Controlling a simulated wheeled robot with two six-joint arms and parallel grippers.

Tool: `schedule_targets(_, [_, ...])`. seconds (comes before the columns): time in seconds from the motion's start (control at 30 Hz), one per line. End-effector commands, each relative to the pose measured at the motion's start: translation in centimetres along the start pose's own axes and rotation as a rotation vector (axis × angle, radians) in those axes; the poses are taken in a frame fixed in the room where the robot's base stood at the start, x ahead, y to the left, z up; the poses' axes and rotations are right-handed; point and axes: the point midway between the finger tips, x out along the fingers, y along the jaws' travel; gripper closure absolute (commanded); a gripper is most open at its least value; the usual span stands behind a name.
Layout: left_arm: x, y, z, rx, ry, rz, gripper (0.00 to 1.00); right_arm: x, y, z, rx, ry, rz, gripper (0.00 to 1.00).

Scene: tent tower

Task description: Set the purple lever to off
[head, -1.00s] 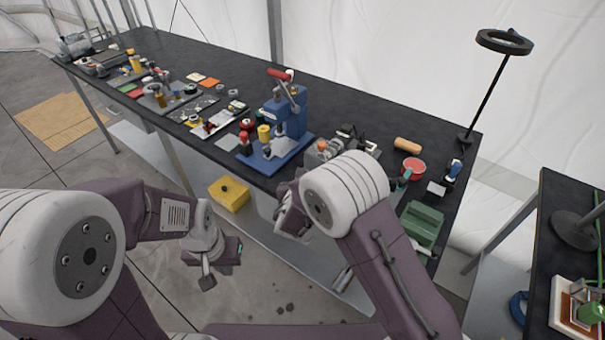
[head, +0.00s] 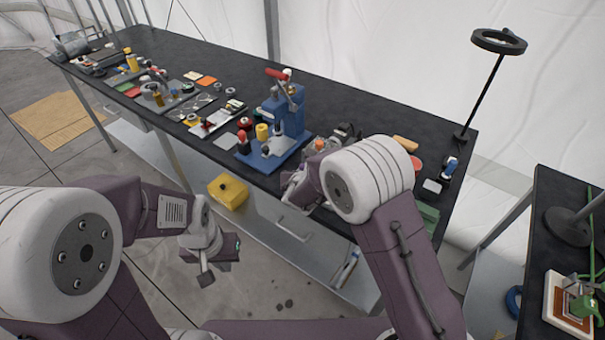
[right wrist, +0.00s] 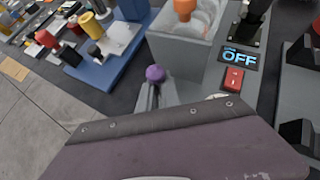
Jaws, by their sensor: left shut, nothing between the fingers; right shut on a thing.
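In the right wrist view the purple lever's round knob (right wrist: 156,73) stands beside a grey box-shaped machine (right wrist: 185,45). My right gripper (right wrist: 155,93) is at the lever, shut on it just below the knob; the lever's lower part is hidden. A small display (right wrist: 240,57) on the machine's right side reads OFF in blue. In the head view my right gripper (head: 293,192) is at the bench's front edge, partly hidden by my arm. My left gripper (head: 206,279) is shut and empty, over the floor in front of the bench.
A blue press (head: 285,120) stands on the black bench just left of the machine. A red rocker switch (right wrist: 233,78) sits below the display. A yellow box (head: 228,191) is below the bench front. A ring lamp (head: 498,41) rises at the bench's right end.

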Motion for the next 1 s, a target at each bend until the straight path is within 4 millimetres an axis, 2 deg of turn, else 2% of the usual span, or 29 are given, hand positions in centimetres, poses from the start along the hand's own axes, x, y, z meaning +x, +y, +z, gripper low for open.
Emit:
schedule_targets(0.03, [-0.1, 0.0, 0.0, 0.0, 0.0, 0.0, 1.0, -0.1, 0.1, 1.1, 0.006, -0.025, 0.0, 1.0])
schedule_targets(0.13, [-0.1, 0.0, 0.0, 0.0, 0.0, 0.0, 1.0, -0.1, 0.1, 1.1, 0.006, -0.024, 0.0, 0.7])
schedule_targets(0.17, [-0.1, 0.0, 0.0, 0.0, 0.0, 0.0, 1.0, -0.1, 0.1, 1.1, 0.006, -0.024, 0.0, 0.69])
schedule_targets(0.47, [0.0, 0.0, 0.0, 0.0, 0.0, 0.0, 1.0, -0.6, 0.1, 0.7, 0.004, -0.017, 0.0, 0.69])
schedule_targets(0.8, [0.2, 0.0, 0.0, 0.0, 0.0, 0.0, 1.0, -7.6, 0.2, 0.8, 0.004, -0.021, 0.003, 0.69])
schedule_targets(1.0, [0.1, 0.0, 0.0, 0.0, 0.0, 0.0, 1.0, -9.2, 0.2, 0.7, 0.003, -0.021, 0.001, 0.69])
